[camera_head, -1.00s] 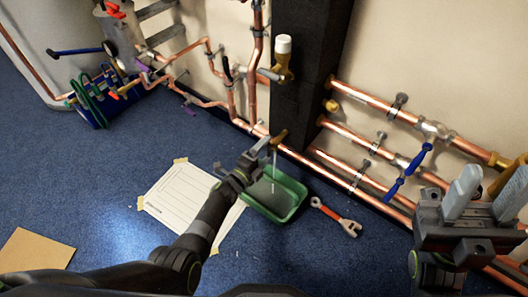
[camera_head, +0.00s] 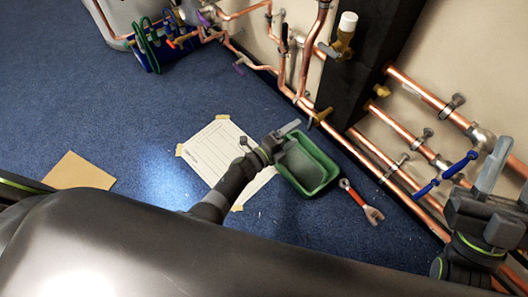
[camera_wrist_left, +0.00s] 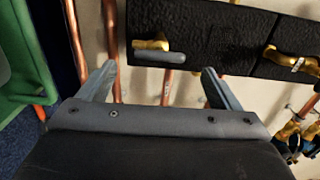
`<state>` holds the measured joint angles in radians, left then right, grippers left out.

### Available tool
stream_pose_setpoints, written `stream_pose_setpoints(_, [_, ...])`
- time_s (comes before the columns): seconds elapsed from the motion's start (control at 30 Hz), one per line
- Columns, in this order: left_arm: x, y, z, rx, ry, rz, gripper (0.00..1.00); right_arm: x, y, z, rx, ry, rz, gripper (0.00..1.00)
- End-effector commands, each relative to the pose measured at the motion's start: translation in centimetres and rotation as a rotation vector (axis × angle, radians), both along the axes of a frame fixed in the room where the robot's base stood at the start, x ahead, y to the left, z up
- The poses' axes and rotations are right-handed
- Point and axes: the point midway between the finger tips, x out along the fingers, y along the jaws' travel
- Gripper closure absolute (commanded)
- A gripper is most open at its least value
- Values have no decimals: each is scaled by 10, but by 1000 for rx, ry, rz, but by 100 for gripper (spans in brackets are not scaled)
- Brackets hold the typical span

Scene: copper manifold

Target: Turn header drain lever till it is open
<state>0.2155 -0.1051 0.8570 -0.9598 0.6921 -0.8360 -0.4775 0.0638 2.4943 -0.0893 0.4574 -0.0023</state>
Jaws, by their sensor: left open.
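A small brass valve (camera_head: 320,115), which I take for the header drain, sits low by the foot of the black column, above the green tray (camera_head: 332,172). My left gripper (camera_head: 284,139) is over the tray's upper left corner, just left of that valve. In the left wrist view a brass valve (camera_wrist_left: 150,45) with a grey lever (camera_wrist_left: 160,57) lies ahead, between the lines of my open, empty fingers (camera_wrist_left: 159,72). The lever lies across the picture; I see no contact. My right gripper (camera_head: 508,182) is at the right edge, its fingers apart.
Copper pipes (camera_head: 415,95) run along the wall, with blue levers (camera_head: 460,165) near my right gripper. Another brass valve (camera_head: 343,38) with a white cap is higher on the black column (camera_head: 385,45). An orange-handled wrench (camera_head: 361,203) and a paper sheet (camera_head: 210,150) lie on the floor.

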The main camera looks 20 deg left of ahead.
Motion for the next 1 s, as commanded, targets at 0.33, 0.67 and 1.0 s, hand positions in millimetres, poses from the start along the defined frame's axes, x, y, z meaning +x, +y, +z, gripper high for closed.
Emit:
stream_pose_setpoints(0.33, [-22, 16, 1, 2, 1, 1, 15, 36, -17, -43, 92, 339, -29, 62])
stream_pose_setpoints(0.67, [-46, 34, 1, 1, 2, 1, 15, 53, -26, -98, 172, 662, -44, 62])
stream_pose_setpoints(1.0, [-76, 55, 0, 0, 2, 1, 15, 51, -28, -156, 244, 981, -45, 62])
